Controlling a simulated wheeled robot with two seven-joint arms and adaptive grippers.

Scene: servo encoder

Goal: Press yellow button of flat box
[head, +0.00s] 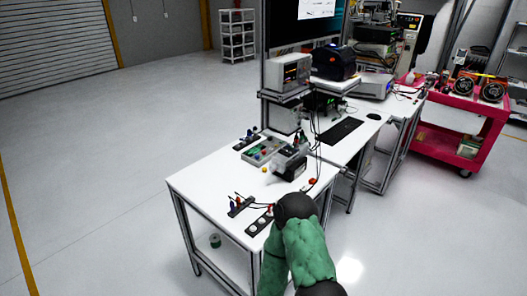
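The flat box (258,151) is a grey-green panel with small coloured buttons, lying near the back edge of the white table. A small yellow spot (264,169) shows just in front of it; I cannot tell whether it is the box's yellow button. An arm of mine with a green sleeve, which I take for the right, reaches up from the bottom. My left gripper is not in view.
Black strips with blue and red parts (240,206) and with white round knobs (259,222) lie at the table's front, with thin cables. A dark strip (249,137) lies behind the box. Instruments stand at the back. The table's left part (205,180) is clear.

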